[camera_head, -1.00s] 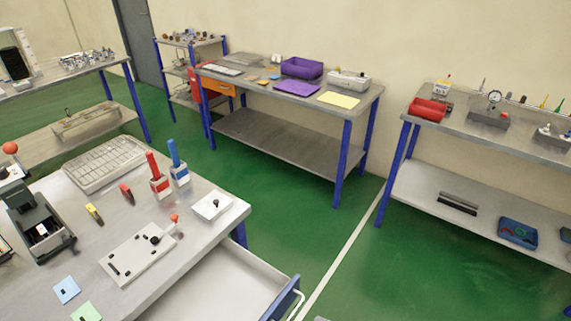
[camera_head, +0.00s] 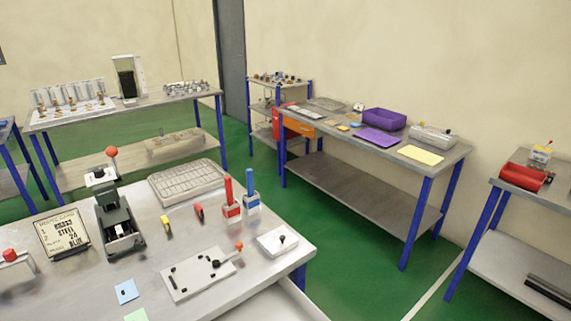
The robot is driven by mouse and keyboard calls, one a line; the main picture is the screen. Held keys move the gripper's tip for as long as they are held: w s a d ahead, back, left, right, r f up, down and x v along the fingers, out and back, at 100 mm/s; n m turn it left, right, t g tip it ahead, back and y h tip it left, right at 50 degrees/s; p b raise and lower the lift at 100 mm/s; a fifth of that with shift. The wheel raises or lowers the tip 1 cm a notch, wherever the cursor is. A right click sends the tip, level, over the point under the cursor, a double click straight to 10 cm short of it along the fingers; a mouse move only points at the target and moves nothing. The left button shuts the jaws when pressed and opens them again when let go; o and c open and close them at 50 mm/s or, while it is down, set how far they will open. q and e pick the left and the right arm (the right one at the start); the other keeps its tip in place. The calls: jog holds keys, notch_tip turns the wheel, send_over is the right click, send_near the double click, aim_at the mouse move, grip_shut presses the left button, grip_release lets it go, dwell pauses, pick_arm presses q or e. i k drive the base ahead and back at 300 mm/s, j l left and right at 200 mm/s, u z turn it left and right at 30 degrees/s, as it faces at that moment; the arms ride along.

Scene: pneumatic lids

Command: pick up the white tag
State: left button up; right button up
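I cannot pick out a white tag for certain. A small white piece (camera_head: 122,229) sits in the base of the dark press (camera_head: 118,222) with a red knob, on the near table; it is too small to identify. A blue square tag (camera_head: 126,291) and a pale green one (camera_head: 136,315) lie flat near the table's front. A white plate (camera_head: 202,275) with black parts and a white block (camera_head: 278,241) with a black knob lie to their right. Neither of my grippers shows.
On the near table (camera_head: 80,293) stand a lettered sign (camera_head: 62,233), a wire-grid tray (camera_head: 187,181), and red (camera_head: 229,191) and blue (camera_head: 250,184) upright handles. Other benches line the walls, one with a purple bin (camera_head: 384,119). Green floor (camera_head: 350,255) lies between them.

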aim_at(119, 230)
jog(key=k+j+u, duration=0.2)
jog(key=j+u, duration=0.15)
jog(key=k+j+u, duration=0.15)
jog(key=j+u, duration=0.2)
